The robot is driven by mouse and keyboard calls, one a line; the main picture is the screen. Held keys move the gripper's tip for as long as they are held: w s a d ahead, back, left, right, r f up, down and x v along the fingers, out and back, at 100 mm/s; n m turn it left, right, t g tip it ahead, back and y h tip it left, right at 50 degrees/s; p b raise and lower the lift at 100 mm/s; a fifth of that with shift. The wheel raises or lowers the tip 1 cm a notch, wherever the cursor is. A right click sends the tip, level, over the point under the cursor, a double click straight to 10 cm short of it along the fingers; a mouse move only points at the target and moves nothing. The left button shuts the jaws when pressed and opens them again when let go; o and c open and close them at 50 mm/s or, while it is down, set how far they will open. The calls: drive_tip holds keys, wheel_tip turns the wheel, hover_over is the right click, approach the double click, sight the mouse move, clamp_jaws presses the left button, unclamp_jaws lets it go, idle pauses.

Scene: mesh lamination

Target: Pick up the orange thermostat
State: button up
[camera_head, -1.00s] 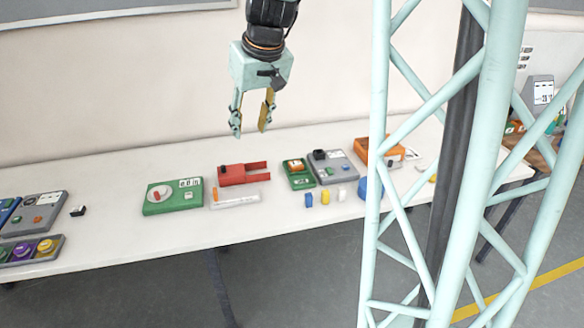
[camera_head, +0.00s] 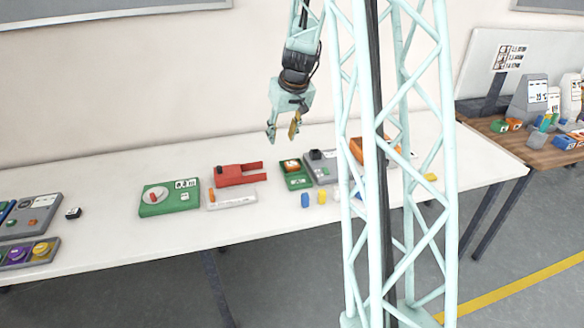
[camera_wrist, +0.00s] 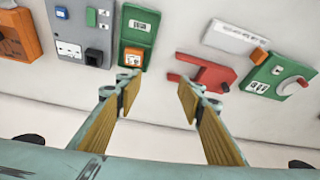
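A small orange block with a pale face, which looks like the orange thermostat (camera_head: 291,165), sits on a green base (camera_head: 304,184) near the middle of the table. In the wrist view the thermostat (camera_wrist: 134,56) is above and left of the space between my fingers, on the green base (camera_wrist: 144,14) with a white label. My gripper (camera_head: 283,132) is open and empty, pointing down above the back of the table. In the wrist view my gripper (camera_wrist: 157,88) has its yellow-padded fingers wide apart, not touching anything.
A grey device (camera_head: 325,173) stands right beside the green base, and a red part (camera_head: 235,177) lies to its left. Small blue (camera_head: 305,201) and yellow (camera_head: 322,197) blocks stand in front. A larger orange object (camera_head: 358,150) is partly behind my column.

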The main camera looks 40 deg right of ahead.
drive_tip(key=d+f, duration=0.6)
drive_tip(key=d, duration=0.1)
drive_tip(key=shift+w+d+f+m+h, duration=0.25)
drive_tip(key=shift+d+f+m+h, duration=0.05)
drive_tip(key=shift+d, duration=0.1)
drive_tip(key=shift+f, duration=0.1)
drive_tip(key=b, duration=0.1)
hover_over(292, 164)
drive_tip(key=s+a, duration=0.1)
drive_tip(key=s, duration=0.1)
drive_tip(key=shift+s+f, duration=0.1)
drive_tip(key=shift+f, duration=3.8)
drive_tip(key=shift+b+x, duration=0.35)
drive_tip(key=shift+x, duration=2.2)
drive_tip(key=shift+s, duration=0.1)
drive_tip(key=shift+c, duration=0.4)
drive_tip(key=c, duration=0.5)
